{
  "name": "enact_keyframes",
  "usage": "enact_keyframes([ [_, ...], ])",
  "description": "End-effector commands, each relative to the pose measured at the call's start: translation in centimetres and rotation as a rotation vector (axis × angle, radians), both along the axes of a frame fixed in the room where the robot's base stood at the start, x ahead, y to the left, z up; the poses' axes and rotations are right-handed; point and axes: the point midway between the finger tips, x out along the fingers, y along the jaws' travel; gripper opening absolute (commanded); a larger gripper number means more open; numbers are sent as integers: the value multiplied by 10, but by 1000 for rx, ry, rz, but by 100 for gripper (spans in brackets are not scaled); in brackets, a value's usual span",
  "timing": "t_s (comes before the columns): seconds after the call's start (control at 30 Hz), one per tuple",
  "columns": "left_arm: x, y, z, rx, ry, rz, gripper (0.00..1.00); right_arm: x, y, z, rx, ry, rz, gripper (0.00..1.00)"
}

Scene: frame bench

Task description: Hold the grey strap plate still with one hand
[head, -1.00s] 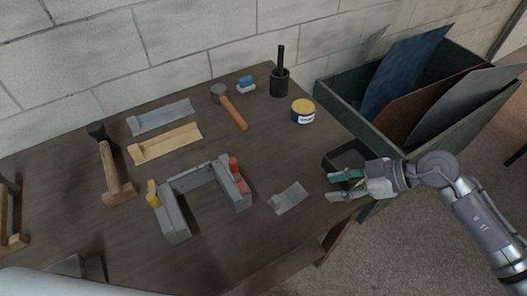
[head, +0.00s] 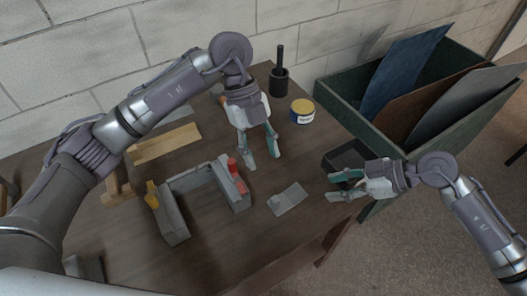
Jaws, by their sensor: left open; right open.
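The grey strap plate (head: 287,199) lies flat on the wooden bench, right of the grey U-shaped frame (head: 171,222). A red clamp piece (head: 237,175) is on the frame's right arm and a yellow one (head: 152,195) on its left. My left gripper (head: 261,160) is open and empty, fingers pointing down, behind the strap plate and apart from it. My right gripper (head: 336,187) is open and empty at the bench's right edge, beside the plate and not touching it.
A small dark tray (head: 345,155) sits behind my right gripper. A yellow-lidded tin (head: 302,112) and a dark pot (head: 279,83) stand at the back. A green bin (head: 452,123) with sheets is at the right. My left arm covers part of the hammer and a grey strip.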

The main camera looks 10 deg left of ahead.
Motion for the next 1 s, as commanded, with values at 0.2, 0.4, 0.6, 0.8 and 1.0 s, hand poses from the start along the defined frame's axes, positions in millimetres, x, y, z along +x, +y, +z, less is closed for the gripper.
enact_keyframes([
  [0.2, -4, -8, -14, 57, -24, 5, 48, 0, 0, 0, 0, 0, 0, 42],
  [0.4, -14, -16, -44, 56, -21, 5, 48, 0, 0, 0, 0, 0, 0, 42],
  [0.6, -26, -25, -81, 54, -21, 5, 48, 0, 0, 0, 0, 0, 0, 42],
  [0.8, -36, -33, -112, 53, -23, 6, 48, 0, 0, 0, 0, 0, 0, 42],
  [1.0, -42, -38, -129, 52, -23, 5, 48, 0, 0, 0, 0, 0, 0, 42],
])
